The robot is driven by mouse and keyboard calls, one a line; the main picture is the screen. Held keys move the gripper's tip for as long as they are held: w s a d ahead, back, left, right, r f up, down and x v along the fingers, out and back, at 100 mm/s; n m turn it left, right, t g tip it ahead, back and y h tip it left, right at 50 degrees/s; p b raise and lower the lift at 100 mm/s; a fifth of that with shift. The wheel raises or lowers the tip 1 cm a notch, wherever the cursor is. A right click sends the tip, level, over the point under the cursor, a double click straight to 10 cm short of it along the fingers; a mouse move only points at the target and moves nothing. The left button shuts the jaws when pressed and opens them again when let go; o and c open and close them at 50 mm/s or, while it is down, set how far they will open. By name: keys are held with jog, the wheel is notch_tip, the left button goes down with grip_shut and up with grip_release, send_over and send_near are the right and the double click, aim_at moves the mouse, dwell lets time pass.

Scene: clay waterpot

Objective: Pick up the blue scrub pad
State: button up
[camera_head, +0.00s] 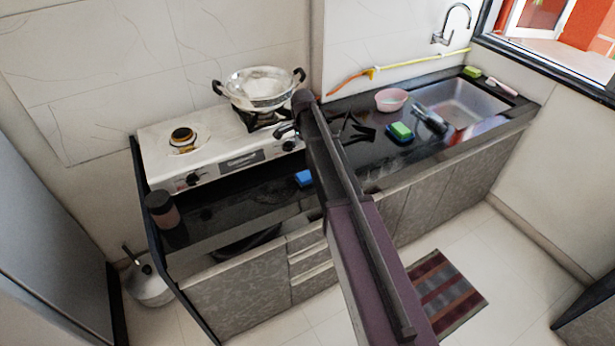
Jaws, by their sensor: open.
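The blue scrub pad (303,178) lies on the dark countertop near its front edge, in front of the stove. It is a small bright blue block just left of my arm, which may hide its right end. My gripper (361,129) shows as dark fingers right of my arm, over the counter between the stove and the pink bowl. Its fingers are spread and nothing shows between them. It is apart from the pad, to the right of it and farther back. My arm crosses the middle of the view and hides part of the counter.
A steel pan (262,92) sits on the white stove (220,150). A dark jar (162,210) stands at the counter's left end. A green sponge (401,130), a pink bowl (391,99) and the sink (462,102) are to the right. The counter left of the pad is clear.

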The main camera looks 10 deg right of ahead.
aim_at(304, 176)
jog(key=shift+w, duration=0.3)
jog(key=shift+f, duration=0.1)
notch_tip(304, 176, down, 8)
jog(key=b, duration=0.8)
jog(key=shift+f+b, duration=0.15)
jog(key=shift+b, duration=0.15)
dwell(0.5)
jog(key=shift+s+d+f+b, duration=0.15)
jog(key=shift+f+b, duration=2.45)
jog(key=c, duration=0.7)
